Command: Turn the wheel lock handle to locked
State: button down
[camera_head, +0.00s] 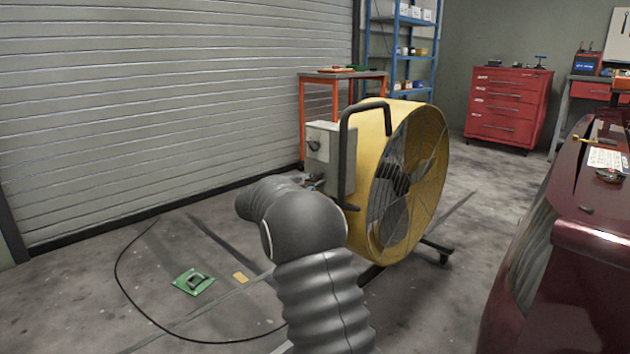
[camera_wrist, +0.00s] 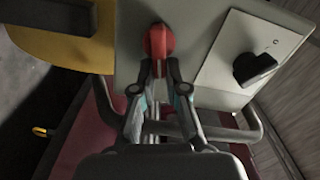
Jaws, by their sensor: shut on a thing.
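A red handle (camera_wrist: 158,42), seemingly the wheel lock handle, shows at the top middle of the wrist view against a pale grey panel (camera_wrist: 200,30). My gripper (camera_wrist: 160,70) is shut on its near end, and the rounded red end sticks out beyond the fingertips. In the head view my gripper (camera_head: 316,183) is small and partly hidden by my arm, just below the grey box (camera_head: 318,145) on the yellow drum fan (camera_head: 372,135). The red handle cannot be made out there. I cannot tell its lock position.
A black knob (camera_wrist: 255,68) sits on a white plate right of the handle. The fan's black tubular frame (camera_head: 345,140) stands close to my gripper. A cable (camera_head: 120,285) and a green item (camera_head: 193,282) lie on the floor. A dark red car (camera_head: 580,270) is at right.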

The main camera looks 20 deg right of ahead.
jog(key=shift+w+f+m, duration=0.1)
jog(key=shift+f+m, duration=0.1)
jog(key=shift+m, duration=0.55)
jog(key=shift+f+m, duration=0.2)
jog(key=shift+m, duration=0.55)
jog(key=c, duration=1.2)
grip_release()
jog(key=shift+a, duration=0.1)
jog(key=v, duration=1.2)
